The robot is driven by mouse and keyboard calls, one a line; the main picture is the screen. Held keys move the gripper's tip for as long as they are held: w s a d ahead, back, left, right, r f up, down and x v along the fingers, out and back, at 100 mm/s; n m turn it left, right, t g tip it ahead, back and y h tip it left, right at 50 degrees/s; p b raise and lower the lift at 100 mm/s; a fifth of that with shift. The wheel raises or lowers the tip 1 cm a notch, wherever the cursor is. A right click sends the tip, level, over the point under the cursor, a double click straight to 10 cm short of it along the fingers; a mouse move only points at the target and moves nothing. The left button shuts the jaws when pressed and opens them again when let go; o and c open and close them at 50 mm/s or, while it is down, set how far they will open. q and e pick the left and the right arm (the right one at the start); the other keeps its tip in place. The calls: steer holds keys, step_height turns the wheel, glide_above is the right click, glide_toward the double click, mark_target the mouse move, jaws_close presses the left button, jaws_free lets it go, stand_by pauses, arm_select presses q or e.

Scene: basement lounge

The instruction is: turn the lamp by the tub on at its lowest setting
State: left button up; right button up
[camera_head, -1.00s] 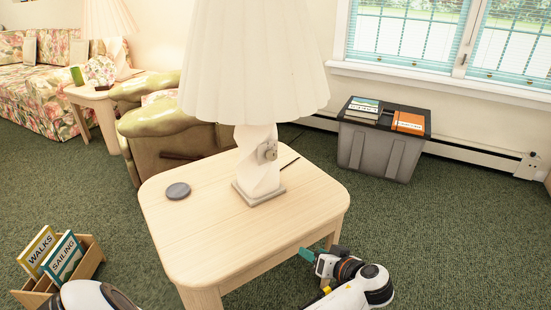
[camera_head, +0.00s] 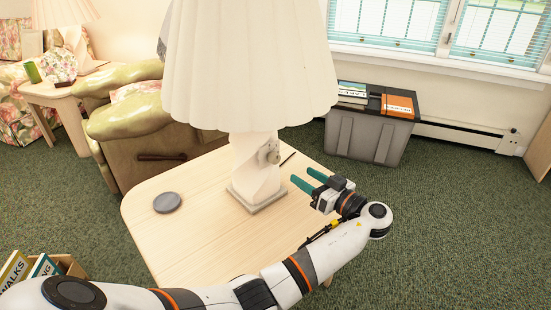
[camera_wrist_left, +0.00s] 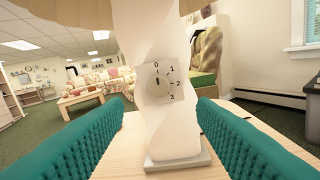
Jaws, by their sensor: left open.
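The white lamp (camera_head: 256,165) with a twisted base and pleated shade stands on the light wooden table, nearest the grey tub (camera_head: 368,139). A dial plate (camera_head: 269,153) is on the side of its base. In the left wrist view the round knob (camera_wrist_left: 156,82) sits among the marks 0, 1, 2 and 3, and its dark mark seems to point up towards 0. My left gripper (camera_head: 309,179) is open and empty, with its teal fingers pointing at the lamp base, a short way off. The fingers (camera_wrist_left: 160,140) flank the lamp base in the wrist view without touching the knob. My right gripper is out of view.
The table (camera_head: 180,240) also holds a grey disc (camera_head: 167,202) and a thin dark stick behind the lamp. Books lie on the tub. A green armchair (camera_head: 150,125) stands behind the table. A book crate (camera_head: 70,265) is at lower left.

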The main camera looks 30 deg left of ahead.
mark_target(277, 160)
arm_select(q)
steer(key=x, duration=1)
steer(key=shift+d, duration=0.1)
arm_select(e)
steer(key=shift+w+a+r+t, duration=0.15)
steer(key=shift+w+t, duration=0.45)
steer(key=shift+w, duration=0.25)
arm_select(q)
steer(key=c, duration=1)
